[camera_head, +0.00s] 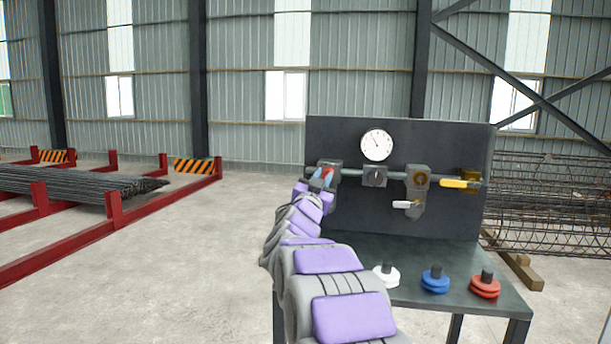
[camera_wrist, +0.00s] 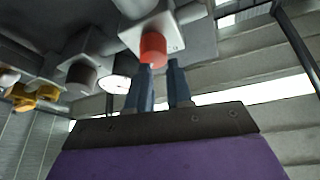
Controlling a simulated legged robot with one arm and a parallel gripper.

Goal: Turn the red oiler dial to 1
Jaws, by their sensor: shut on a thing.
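The red oiler dial (camera_wrist: 153,48) sticks out from a light grey block (camera_wrist: 178,32) in the wrist view. In the head view the red dial (camera_head: 328,174) shows small below the grey fitting (camera_head: 330,164) at the left end of the panel's pipe. My gripper (camera_head: 320,178) reaches it from below, and its two blue fingers (camera_wrist: 162,68) are shut on the dial. The fingertips are partly hidden behind the dial in the wrist view. No marking on the dial is legible, so its setting cannot be read.
The dark panel (camera_head: 360,210) also carries a gauge (camera_head: 376,144), a grey knob block (camera_head: 375,176), a white-handled valve (camera_head: 407,205) and a yellow-handled valve (camera_head: 460,183). White (camera_head: 387,275), blue (camera_head: 435,279) and red (camera_head: 486,284) disc pieces stand on the bench.

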